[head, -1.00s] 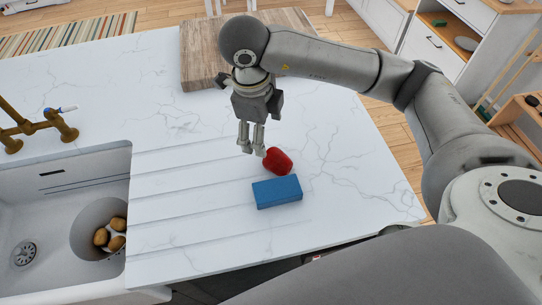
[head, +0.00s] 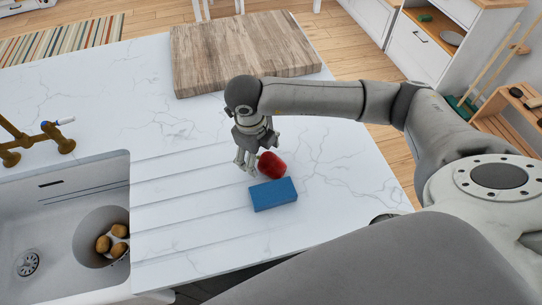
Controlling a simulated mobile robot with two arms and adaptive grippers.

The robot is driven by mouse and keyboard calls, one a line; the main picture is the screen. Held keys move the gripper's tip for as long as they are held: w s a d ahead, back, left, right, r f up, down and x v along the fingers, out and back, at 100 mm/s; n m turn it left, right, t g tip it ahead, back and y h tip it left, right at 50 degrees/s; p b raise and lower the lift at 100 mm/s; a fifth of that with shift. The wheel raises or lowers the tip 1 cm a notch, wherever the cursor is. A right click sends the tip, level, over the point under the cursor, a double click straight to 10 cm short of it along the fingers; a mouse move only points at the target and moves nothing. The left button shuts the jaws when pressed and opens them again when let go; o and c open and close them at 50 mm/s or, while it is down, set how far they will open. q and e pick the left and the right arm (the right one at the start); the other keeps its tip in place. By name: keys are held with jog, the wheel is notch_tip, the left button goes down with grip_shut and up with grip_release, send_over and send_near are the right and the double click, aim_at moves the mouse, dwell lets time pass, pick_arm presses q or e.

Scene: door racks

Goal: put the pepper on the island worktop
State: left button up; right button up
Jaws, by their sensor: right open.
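The red pepper (head: 272,165) lies on the white marbled island worktop (head: 340,160), just behind a blue block. My right gripper (head: 246,170) is open, low over the worktop at the pepper's left side. Its fingers point down. I cannot tell whether a finger touches the pepper. My left gripper is not in view.
The blue block (head: 273,194) lies close in front of the pepper. A wooden board (head: 245,52) covers the worktop's far part. A sink (head: 60,190) at the left holds a grey bowl (head: 88,222) with several brown round items. A brass tap (head: 38,138) stands behind it.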

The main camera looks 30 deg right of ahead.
jog(key=shift+d+f, duration=0.1)
jog(key=shift+f, duration=0.85)
jog(key=c, duration=1.2)
jog(key=shift+w+r, duration=0.1)
